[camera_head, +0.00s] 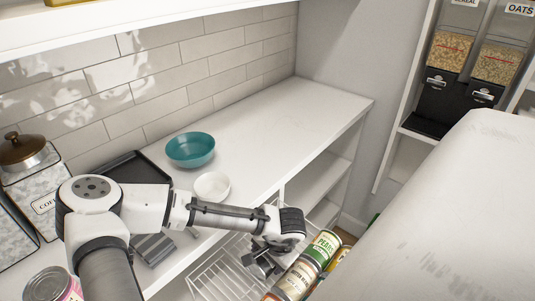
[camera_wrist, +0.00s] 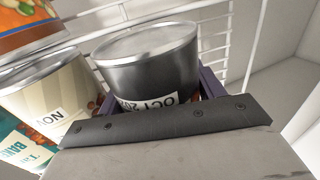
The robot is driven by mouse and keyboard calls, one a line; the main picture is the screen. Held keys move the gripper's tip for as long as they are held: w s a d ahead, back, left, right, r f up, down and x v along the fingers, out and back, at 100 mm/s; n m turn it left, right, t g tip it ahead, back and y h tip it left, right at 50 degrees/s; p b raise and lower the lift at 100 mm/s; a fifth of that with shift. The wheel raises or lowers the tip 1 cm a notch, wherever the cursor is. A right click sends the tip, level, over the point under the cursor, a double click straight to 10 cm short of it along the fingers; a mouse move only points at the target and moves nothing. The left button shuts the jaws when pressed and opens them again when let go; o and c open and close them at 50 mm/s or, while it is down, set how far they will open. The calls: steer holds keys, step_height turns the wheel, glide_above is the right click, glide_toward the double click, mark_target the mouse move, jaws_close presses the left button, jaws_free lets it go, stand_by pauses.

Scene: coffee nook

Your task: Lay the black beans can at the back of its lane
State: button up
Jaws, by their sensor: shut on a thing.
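The black beans can (camera_wrist: 150,70) appears in the wrist view as a dark-labelled can with a silver end and a white date sticker reading "OCT". It sits between the purple-grey finger pads of my gripper (camera_wrist: 160,98), which is shut on it. In the head view my gripper (camera_head: 262,264) is over the white wire rack (camera_head: 215,276), left of the lying cans. The held can cannot be made out clearly there. The rack's wires (camera_wrist: 232,50) show behind and beside the can in the wrist view. The can's underside is hidden.
A cream-labelled can (camera_wrist: 45,95) marked "NOV" lies close left of the held can. A peas can (camera_head: 322,248) and another cream can (camera_head: 296,279) lie right of my gripper. A white bowl (camera_head: 212,186) and teal bowl (camera_head: 190,149) stand on the counter (camera_head: 285,115).

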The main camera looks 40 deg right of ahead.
steer(key=shift+s+a+f, duration=0.1)
steer(key=shift+a+f, duration=0.05)
steer(key=shift+f, duration=0.45)
steer(key=o, duration=1.4)
steer(key=shift+c, duration=0.2)
steer(key=c, duration=0.3)
steer(key=shift+r+p, duration=0.4)
steer(key=shift+r, duration=0.05)
steer(key=shift+c, duration=0.2)
steer(key=o, duration=0.4)
steer(key=shift+d+r+p, duration=0.25)
steer(key=shift+r+p, duration=0.3)
steer(key=shift+p, duration=0.05)
steer(key=shift+o, duration=0.5)
steer(key=shift+r+p, duration=0.65)
steer(key=shift+r, duration=0.2)
steer(key=shift+a+r+p, duration=0.1)
steer(key=shift+r+p, duration=1.25)
steer(key=shift+r, duration=1.9)
